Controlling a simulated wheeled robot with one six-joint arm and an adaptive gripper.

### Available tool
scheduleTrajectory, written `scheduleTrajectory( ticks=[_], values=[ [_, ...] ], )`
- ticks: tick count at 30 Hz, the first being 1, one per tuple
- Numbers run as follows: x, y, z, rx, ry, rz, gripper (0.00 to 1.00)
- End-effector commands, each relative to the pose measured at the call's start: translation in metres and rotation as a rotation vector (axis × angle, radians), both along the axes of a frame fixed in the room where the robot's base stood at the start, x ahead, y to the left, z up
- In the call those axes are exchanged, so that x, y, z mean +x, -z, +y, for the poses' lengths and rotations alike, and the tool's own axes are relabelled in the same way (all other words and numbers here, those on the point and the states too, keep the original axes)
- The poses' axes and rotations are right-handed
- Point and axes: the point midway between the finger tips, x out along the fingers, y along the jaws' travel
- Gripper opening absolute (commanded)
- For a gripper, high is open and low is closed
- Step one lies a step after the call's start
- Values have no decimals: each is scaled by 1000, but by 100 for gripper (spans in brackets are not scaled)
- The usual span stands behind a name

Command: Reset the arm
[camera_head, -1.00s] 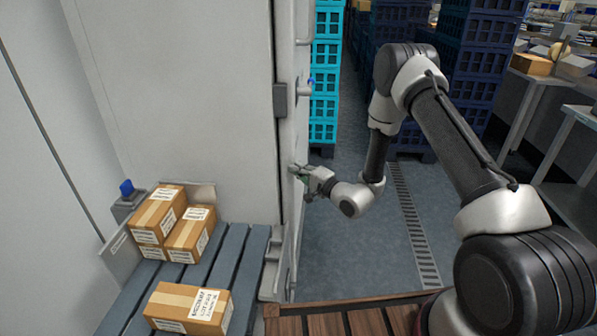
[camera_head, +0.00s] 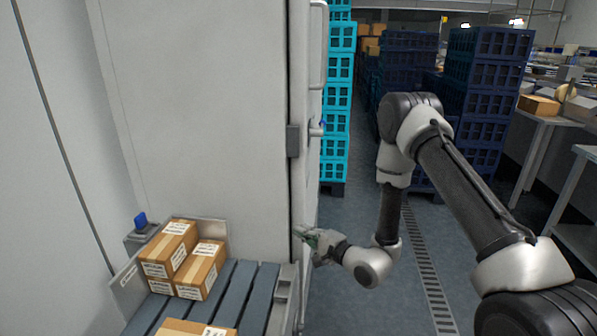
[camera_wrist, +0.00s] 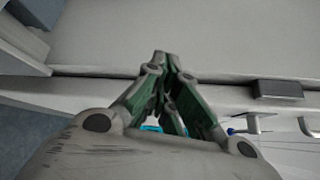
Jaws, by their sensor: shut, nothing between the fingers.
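My gripper (camera_head: 303,233) is at the end of my arm, close beside the edge of a tall pale cabinet (camera_head: 205,110). Its fingers come together at the tips in the wrist view (camera_wrist: 165,62), shut with nothing between them. Whether the tips touch the cabinet cannot be told. The cabinet's dark seam crosses behind the fingers in the wrist view. My arm is bent, its elbow raised on the right of the head view.
Several cardboard boxes (camera_head: 200,270) lie on a grey slatted rack (camera_head: 237,300) at lower left. Teal crates (camera_head: 337,120) and dark blue crates (camera_head: 487,90) are stacked behind. A metal table (camera_head: 545,117) stands at right. The floor has a drain grate (camera_head: 425,265) and clear room.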

Motion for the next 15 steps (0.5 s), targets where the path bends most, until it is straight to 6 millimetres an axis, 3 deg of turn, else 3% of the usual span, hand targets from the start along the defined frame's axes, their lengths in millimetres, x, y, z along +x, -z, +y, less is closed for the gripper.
scheduleTrajectory(
  ticks=[4, 8, 11, 15],
  values=[
    [-84, 14, 26, 126, -283, 315, 0],
    [-157, -17, 28, 141, -558, 527, 0],
    [-208, -48, 10, 65, -759, 651, 0],
    [-263, -84, -40, -149, -967, 755, 0]
  ],
)
